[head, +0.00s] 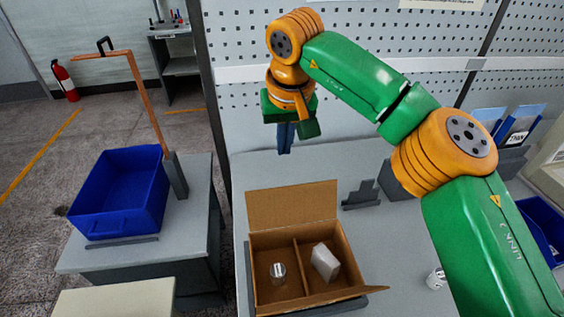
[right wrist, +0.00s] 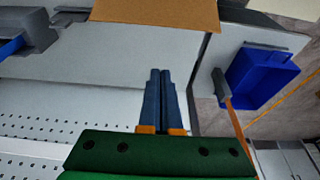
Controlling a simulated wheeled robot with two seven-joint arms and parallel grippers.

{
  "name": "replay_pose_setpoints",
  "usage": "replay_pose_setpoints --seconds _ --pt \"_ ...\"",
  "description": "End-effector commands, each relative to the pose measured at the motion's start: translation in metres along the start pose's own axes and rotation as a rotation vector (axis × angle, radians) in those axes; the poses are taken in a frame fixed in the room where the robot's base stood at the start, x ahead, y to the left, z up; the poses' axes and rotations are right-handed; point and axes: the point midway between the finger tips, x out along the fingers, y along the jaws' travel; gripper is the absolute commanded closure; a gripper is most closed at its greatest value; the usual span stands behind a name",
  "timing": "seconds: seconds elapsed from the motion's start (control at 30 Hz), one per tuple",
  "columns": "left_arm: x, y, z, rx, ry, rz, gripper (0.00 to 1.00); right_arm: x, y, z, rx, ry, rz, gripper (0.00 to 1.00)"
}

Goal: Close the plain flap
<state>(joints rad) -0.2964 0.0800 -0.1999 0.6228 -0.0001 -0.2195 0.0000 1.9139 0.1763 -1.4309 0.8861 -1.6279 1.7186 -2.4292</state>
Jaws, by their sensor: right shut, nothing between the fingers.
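An open cardboard box (head: 318,300) stands on the table, split by a divider into two compartments. Its plain brown flap (head: 290,206) stands up along the far side, leaning back a little; part of the flap also shows at the top of the right wrist view (right wrist: 155,12). A shiny clear or metallic cylinder (head: 278,272) is in the left compartment and a white block (head: 325,262) in the right one. My right gripper (head: 285,152) is shut and empty, pointing down beyond and above the flap, apart from it. Its dark blue fingers (right wrist: 160,72) lie together. My left gripper is not in view.
A blue bin (head: 120,192) with a copper-coloured post (head: 148,105) beside it is on the left side table. A dark grey stand (head: 361,195) is right of the box. A perforated panel (head: 370,35) rises behind. A small white cylinder (head: 436,279) is near my right arm.

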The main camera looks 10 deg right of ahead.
Motion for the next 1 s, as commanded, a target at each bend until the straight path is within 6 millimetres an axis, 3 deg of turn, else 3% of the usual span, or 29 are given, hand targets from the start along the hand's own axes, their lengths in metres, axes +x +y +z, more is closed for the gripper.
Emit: replay_pose_setpoints --seconds 0.43,0.7,1.0 --pt "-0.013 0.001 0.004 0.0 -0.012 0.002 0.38 0.091 0.0 0.002 -0.001 -0.006 0.0 1.0" --pt "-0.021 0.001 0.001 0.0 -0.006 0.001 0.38 0.068 0.0 0.026 -0.002 -0.002 -0.002 1.0" --pt "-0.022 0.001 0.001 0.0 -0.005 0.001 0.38 0.066 0.0 0.032 0.001 -0.003 -0.001 1.0"
